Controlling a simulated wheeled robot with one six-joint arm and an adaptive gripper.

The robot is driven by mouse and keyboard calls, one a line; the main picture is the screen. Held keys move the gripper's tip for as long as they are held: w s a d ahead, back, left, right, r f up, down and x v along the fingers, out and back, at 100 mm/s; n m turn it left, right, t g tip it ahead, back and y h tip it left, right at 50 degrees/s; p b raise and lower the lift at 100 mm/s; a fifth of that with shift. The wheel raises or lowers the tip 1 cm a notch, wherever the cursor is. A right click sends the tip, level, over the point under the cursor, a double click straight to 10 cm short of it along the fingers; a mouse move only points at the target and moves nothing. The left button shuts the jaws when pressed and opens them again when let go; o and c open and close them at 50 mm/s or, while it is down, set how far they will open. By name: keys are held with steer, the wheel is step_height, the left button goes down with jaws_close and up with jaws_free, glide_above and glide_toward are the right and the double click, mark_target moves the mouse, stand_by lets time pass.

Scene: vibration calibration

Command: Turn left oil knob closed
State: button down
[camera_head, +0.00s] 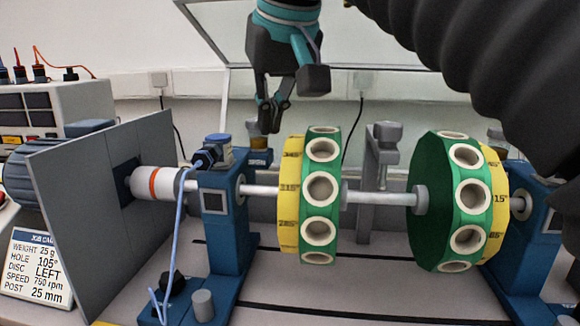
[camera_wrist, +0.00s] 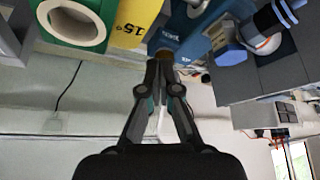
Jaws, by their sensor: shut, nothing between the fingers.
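The left oil knob (camera_head: 258,141) is a small brownish cap on top of the blue left bearing stand (camera_head: 222,245), behind the blue sensor. My gripper (camera_head: 270,122) points down from above with its fingertips right at or just over the knob. In the wrist view my gripper (camera_wrist: 165,62) has its fingers close together, and the brownish knob (camera_wrist: 166,53) shows just beyond the tips. Nothing is seen held. Whether the tips touch the knob, and which way the knob is turned, I cannot tell.
A green and yellow disc (camera_head: 320,190) with holes stands just right of my gripper on the shaft. A second disc (camera_head: 465,200) is farther right by the right bearing stand (camera_head: 535,235). A blue sensor (camera_head: 217,150) with a cable sits beside the knob. A grey plate (camera_head: 100,200) stands left.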

steer(key=shift+w+d+p, duration=0.25)
steer(key=shift+d+p, duration=0.05)
steer(key=shift+p, duration=0.05)
stand_by(0.5)
steer(key=shift+s+d, duration=0.15)
steer(key=shift+s, duration=0.05)
step_height(320, 180, up, 6)
steer(key=shift+s, duration=0.15)
stand_by(0.6)
steer(key=shift+d, duration=0.1)
